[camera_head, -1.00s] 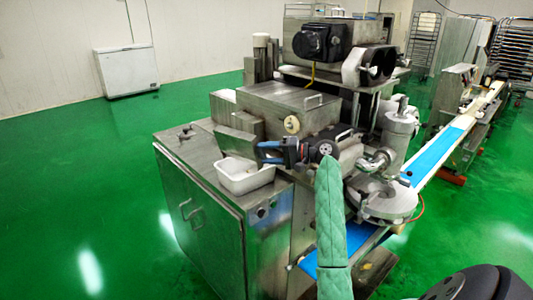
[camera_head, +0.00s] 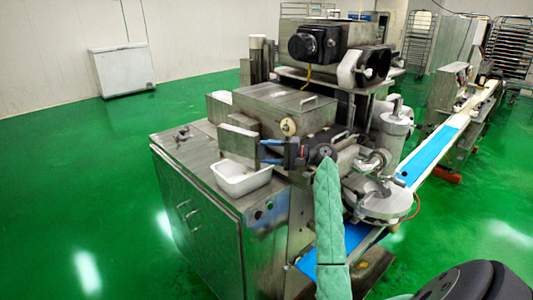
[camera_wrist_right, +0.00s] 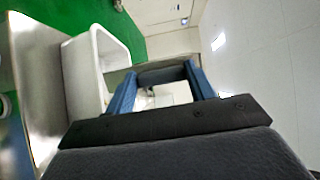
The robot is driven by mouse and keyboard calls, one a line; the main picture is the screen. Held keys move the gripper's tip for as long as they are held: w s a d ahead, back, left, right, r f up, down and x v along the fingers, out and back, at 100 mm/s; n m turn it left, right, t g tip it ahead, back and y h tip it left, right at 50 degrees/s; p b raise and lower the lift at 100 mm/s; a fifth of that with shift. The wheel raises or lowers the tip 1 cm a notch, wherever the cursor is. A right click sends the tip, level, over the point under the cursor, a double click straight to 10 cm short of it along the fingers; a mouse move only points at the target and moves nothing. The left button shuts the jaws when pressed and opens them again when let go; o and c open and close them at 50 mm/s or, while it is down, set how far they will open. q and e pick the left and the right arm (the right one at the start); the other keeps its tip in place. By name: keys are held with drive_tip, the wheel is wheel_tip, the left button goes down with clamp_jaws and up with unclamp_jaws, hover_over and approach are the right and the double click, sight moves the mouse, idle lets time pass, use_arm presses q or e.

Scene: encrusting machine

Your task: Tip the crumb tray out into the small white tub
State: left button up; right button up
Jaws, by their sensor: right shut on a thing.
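The crumb tray (camera_head: 238,143) is a grey metal piece, steeply tilted, with its broad face showing. It is held above the rear part of the small white tub (camera_head: 242,187), which stands upright on the machine's steel top. My right gripper (camera_head: 264,153) has blue fingers and is shut on the tray's right end, right of and above the tub. In the right wrist view, the white tub (camera_wrist_right: 72,75) lies left of the blue fingers (camera_wrist_right: 152,78). I cannot make out any crumbs, and the tub's inside is partly hidden. My left gripper is not in view.
The machine housing (camera_head: 285,105) rises just behind the gripper. A steel cabinet (camera_head: 195,205) carries the tub near its front edge. A blue conveyor belt (camera_head: 428,158) runs at the right. Open green floor lies to the left.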

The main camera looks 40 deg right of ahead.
drive_tip(key=shift+w+d+m, duration=0.1)
drive_tip(key=shift+d+m, duration=0.1)
drive_tip(key=shift+m, duration=0.1)
drive_tip(key=shift+b, duration=0.95)
idle(0.4)
